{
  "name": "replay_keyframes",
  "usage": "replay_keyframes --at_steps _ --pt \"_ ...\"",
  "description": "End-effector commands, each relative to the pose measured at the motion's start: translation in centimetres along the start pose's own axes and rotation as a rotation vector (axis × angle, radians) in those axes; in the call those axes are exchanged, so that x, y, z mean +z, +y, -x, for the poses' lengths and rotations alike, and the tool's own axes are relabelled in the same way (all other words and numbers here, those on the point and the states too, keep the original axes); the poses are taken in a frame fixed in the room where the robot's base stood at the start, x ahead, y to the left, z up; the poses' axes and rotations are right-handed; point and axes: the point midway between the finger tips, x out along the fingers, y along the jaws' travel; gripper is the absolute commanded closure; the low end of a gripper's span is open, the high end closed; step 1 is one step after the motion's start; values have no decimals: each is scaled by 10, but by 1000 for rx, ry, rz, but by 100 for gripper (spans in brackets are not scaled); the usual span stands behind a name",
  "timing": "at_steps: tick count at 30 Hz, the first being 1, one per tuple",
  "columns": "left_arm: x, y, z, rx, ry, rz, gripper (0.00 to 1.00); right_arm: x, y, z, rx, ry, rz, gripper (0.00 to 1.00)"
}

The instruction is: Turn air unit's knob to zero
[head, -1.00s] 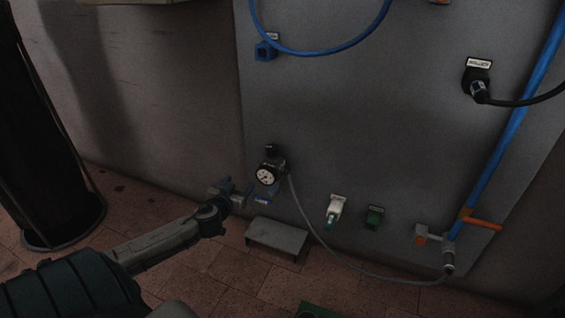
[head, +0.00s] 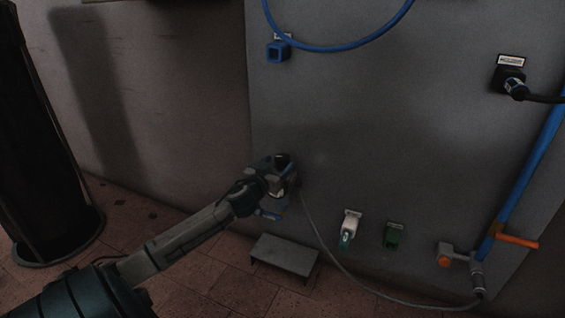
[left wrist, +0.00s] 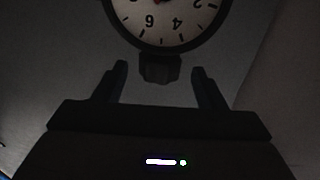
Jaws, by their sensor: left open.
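The air unit is on the grey wall panel, mostly hidden in the head view behind my left gripper (head: 277,178). Its black knob (head: 283,159) shows just above the gripper, and a blue part shows below. In the left wrist view, the white round gauge (left wrist: 165,20) fills the top, with its numbers rotated. A dark fitting (left wrist: 160,69) below the gauge sits between the two open fingers of my left gripper, with gaps on both sides. I cannot tell whether this is the knob. My right gripper is not in view.
A small grey step (head: 285,254) stands on the floor below the unit. A grey hose (head: 340,262) runs from the unit to the lower right. White (head: 350,226) and green (head: 393,235) fittings and an orange-handled valve (head: 515,241) are to the right.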

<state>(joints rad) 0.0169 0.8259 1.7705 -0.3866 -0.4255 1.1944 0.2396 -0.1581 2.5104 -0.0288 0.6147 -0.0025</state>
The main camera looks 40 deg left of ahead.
Motion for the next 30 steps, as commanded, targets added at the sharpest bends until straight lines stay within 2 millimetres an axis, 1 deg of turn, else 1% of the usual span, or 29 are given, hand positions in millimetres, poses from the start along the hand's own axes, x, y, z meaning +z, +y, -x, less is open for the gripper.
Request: replay_keyframes --at_steps 1,3,9,13,20,21,23,27,28,30 --pt "0 0 -8 -1 3 5 36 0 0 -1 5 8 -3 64" --pt "0 0 -17 -1 2 5 36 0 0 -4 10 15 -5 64" --pt "0 0 -33 0 0 2 36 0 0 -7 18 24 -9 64" --pt "0 0 -37 1 1 0 36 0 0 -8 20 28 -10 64" --pt "0 0 -37 1 0 -1 36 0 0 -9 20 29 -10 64" --pt "0 0 -37 1 0 -1 40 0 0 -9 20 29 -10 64" --pt "0 0 -37 1 0 -1 51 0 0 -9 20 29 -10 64" --pt "0 0 -37 1 0 0 79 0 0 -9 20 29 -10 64" --pt "0 0 -37 1 0 0 80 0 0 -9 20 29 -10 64" --pt "0 0 -37 1 0 0 80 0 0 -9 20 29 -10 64"
